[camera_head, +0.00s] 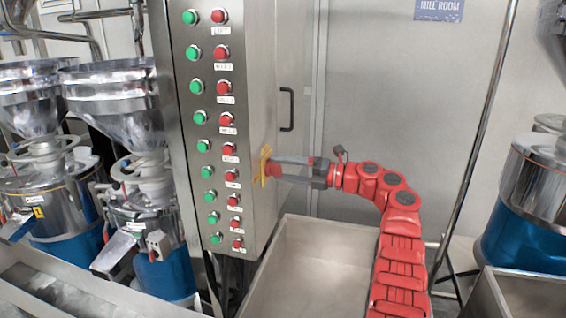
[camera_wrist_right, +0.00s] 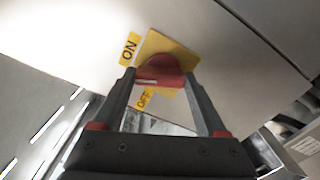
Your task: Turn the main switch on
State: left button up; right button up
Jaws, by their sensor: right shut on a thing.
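The main switch is a red knob (camera_wrist_right: 165,68) on a yellow plate (camera_wrist_right: 178,45), with an ON label (camera_wrist_right: 130,49) and an OFF label (camera_wrist_right: 144,98) beside it. In the head view the red knob (camera_head: 275,169) and the plate (camera_head: 264,166) are on the right side of the steel cabinet. My right gripper (camera_wrist_right: 162,80) is shut on the red knob, one finger on each side. It also shows in the head view (camera_head: 284,170). A pale mark on the knob lies between the two labels; its exact setting is unclear. My left gripper is not in view.
The steel control cabinet (camera_head: 235,75) has green and red buttons on its front and a black door handle (camera_head: 287,108) on its side. A metal trough (camera_head: 325,235) lies below. Mills stand at left (camera_head: 150,225) and right. A slanted pole (camera_head: 485,120) stands at right.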

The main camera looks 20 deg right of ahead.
jog(key=m+p, duration=0.2)
jog(key=m, duration=0.1)
jog(key=shift+r, duration=0.15)
jog(key=shift+m+p, duration=0.7)
jog(key=shift+m, duration=0.1)
jog(key=shift+d, duration=0.1)
jog(key=o, duration=1.3)
jog(key=shift+f, duration=0.2)
jog(key=b+v, duration=0.6)
jog(key=v, duration=1.1)
jog(key=shift+s+d, duration=0.1)
jog(key=shift+d, duration=0.05)
